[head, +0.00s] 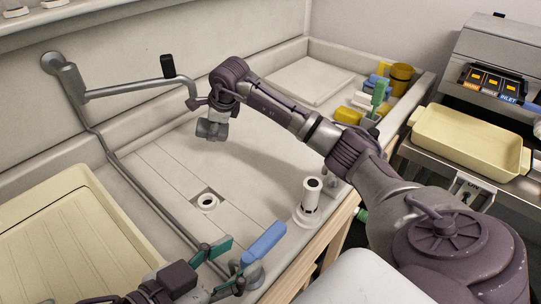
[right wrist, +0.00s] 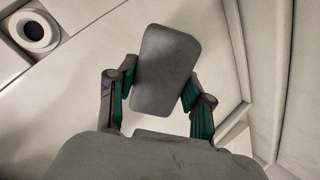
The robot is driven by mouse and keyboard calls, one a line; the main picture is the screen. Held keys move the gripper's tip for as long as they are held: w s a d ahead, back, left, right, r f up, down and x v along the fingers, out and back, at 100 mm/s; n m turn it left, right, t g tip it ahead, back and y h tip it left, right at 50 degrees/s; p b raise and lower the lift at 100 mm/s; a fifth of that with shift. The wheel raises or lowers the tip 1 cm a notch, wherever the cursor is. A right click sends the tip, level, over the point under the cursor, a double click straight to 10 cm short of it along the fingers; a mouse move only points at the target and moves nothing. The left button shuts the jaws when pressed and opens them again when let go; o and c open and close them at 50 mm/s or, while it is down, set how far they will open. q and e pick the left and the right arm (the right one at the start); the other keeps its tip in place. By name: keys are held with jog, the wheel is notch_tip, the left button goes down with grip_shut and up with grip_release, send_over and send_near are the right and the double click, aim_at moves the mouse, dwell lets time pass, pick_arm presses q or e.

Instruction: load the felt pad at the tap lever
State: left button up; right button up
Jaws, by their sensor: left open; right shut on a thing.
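A dark grey, round-cornered flat pad (right wrist: 165,70), which looks like the felt pad, is held between the green-lined fingers of my right gripper (right wrist: 159,85). In the head view my right wrist hangs over the sink near its back; the fingers and pad cannot be made out there. A blue lever handle (head: 264,243), apparently the tap lever, tilts up near the front of the sink. My left gripper (head: 236,256) is open at the left of this lever, close to its base. I cannot tell whether it touches it.
A grey pipe (head: 150,197) runs along the sink to the front. A drain ring (head: 207,201) and a white standpipe (head: 311,193) are in the sink. A cream tray (head: 70,240) lies left. Bottles and sponges (head: 362,100) crowd the right back corner. Another cream tray (head: 467,140) is at right.

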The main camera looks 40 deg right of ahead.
aim_at(267, 237)
pick_arm(q)
jog(key=x, duration=0.9)
jog(key=shift+w+d, duration=0.1)
jog(key=shift+d, duration=0.05)
grip_shut()
